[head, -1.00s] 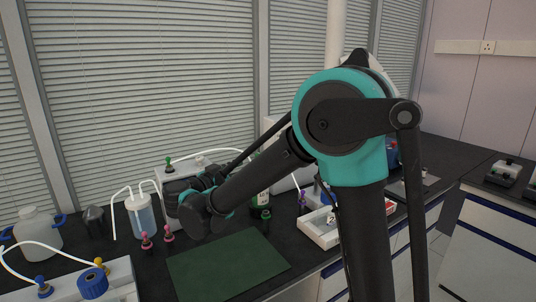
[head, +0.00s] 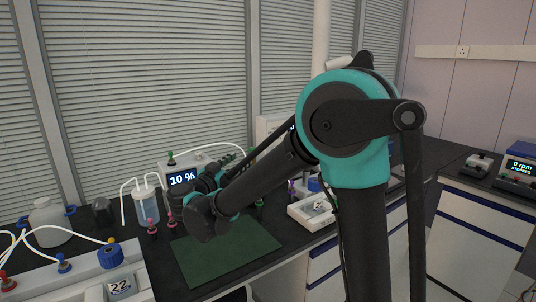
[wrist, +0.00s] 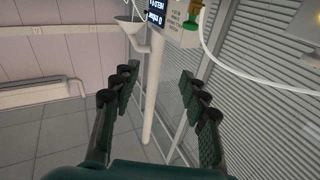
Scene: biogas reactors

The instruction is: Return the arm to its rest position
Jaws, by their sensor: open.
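My gripper shows in the wrist view (wrist: 158,90) with its two dark fingers spread apart and nothing between them. It is open and empty, pointing toward a white pole, window blinds and a wall. In the head view my arm is bent, with its forearm reaching down and left above the bench. The fingers are hidden behind the wrist there.
Below the forearm lies a green mat (head: 225,262). Near it are a clear bottle with tubes (head: 146,205), a box reading 10 % (head: 183,178), a white tray (head: 311,222) and a white jug (head: 50,226). A side bench carries a 0 rpm device (head: 519,175).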

